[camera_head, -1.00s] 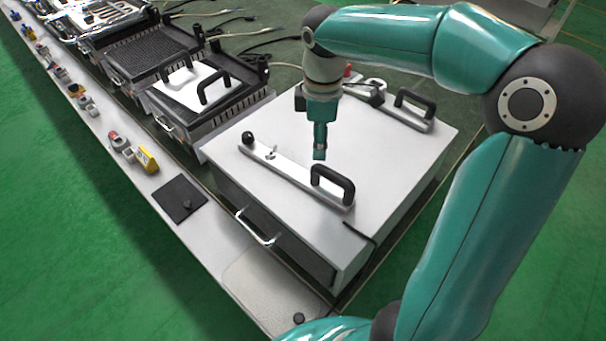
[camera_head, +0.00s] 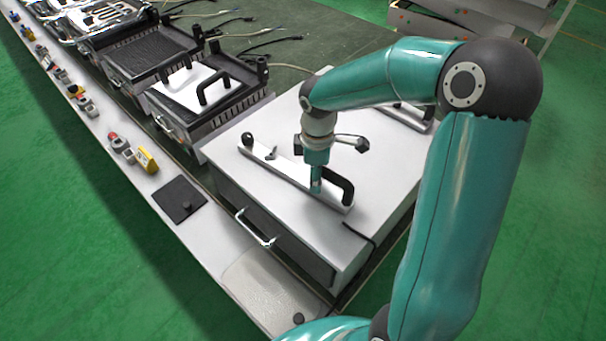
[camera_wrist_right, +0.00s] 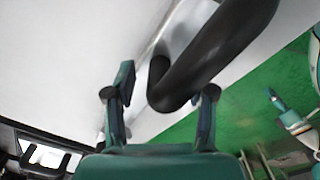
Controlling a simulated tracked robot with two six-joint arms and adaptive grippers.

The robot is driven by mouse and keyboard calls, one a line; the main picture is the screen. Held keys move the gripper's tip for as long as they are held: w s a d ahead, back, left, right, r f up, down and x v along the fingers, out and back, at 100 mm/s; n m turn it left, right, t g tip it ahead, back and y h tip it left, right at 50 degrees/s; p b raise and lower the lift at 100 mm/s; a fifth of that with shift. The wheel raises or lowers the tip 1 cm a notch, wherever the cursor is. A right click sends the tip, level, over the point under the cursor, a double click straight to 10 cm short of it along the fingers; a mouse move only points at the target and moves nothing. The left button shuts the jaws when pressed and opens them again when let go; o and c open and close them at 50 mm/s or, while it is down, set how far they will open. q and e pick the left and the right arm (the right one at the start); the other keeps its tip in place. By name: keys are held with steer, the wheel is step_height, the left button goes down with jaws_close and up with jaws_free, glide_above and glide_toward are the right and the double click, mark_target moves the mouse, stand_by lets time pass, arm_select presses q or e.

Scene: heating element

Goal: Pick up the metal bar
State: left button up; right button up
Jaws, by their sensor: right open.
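The metal bar (camera_head: 282,172) is a long pale strip lying flat on top of a white box (camera_head: 235,180). It has a small black knob (camera_head: 247,139) at its far left end and a black loop handle (camera_head: 346,187) at its near right end. My right gripper (camera_head: 316,187) points down at the bar, just left of the handle. In the right wrist view the right gripper (camera_wrist_right: 165,98) has its fingers apart, and the bend of the black handle (camera_wrist_right: 205,62) shows between and beyond them. Whether they touch it is unclear. My left gripper is out of view.
A second bar with a black handle (camera_head: 416,117) lies at the box's far right edge, partly behind my arm. A drawer handle (camera_head: 256,228) sticks out of the box front. Heater units (camera_head: 215,95) and cables stand further left. A dark square plate (camera_head: 179,198) lies in front.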

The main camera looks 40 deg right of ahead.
steer(key=shift+c, duration=0.2)
jaws_close()
steer(key=shift+r, duration=0.1)
step_height(320, 180, up, 20)
steer(key=shift+p, duration=0.45)
stand_by(0.4)
